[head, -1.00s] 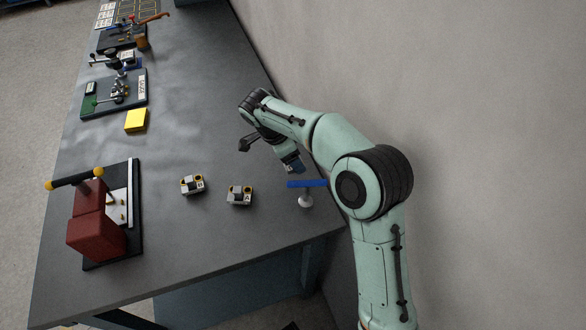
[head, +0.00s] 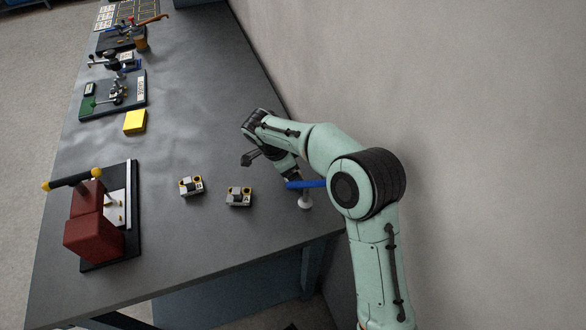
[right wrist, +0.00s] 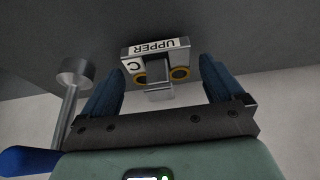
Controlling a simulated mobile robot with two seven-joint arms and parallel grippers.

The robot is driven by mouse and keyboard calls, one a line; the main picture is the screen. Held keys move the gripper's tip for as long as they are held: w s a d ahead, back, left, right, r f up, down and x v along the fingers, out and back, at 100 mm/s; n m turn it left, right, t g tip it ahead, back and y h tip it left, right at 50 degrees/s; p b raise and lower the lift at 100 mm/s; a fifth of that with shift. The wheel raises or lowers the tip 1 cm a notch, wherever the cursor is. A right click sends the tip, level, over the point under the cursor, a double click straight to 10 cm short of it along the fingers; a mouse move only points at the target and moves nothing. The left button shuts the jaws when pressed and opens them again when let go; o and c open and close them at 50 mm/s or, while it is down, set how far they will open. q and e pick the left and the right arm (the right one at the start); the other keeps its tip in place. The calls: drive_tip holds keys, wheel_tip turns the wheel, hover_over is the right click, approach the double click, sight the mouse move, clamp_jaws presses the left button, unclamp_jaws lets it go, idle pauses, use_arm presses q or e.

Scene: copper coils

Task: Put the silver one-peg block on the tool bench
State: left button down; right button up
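A silver block with a white "UPPER C" label (right wrist: 155,48) and two yellow-ringed holes shows in the right wrist view, ahead of and between my fingers. My right gripper (right wrist: 162,78) is open, a blue finger on each side of the block with gaps beside it. Two similar silver blocks, marked B (head: 191,187) and A (head: 239,197), sit on the grey tool bench (head: 190,110) in the head view. My arm hides block C there. I cannot make out which block has one peg. My left gripper is not in view.
A red press (head: 93,240) stands front left. A yellow block (head: 135,122) and fixtures line the left edge. The bench middle is clear.

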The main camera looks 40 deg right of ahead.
drive_tip(key=shift+r, duration=0.25)
drive_tip(key=p+v, duration=0.2)
drive_tip(key=v, duration=1)
drive_tip(key=shift+a+f, duration=0.1)
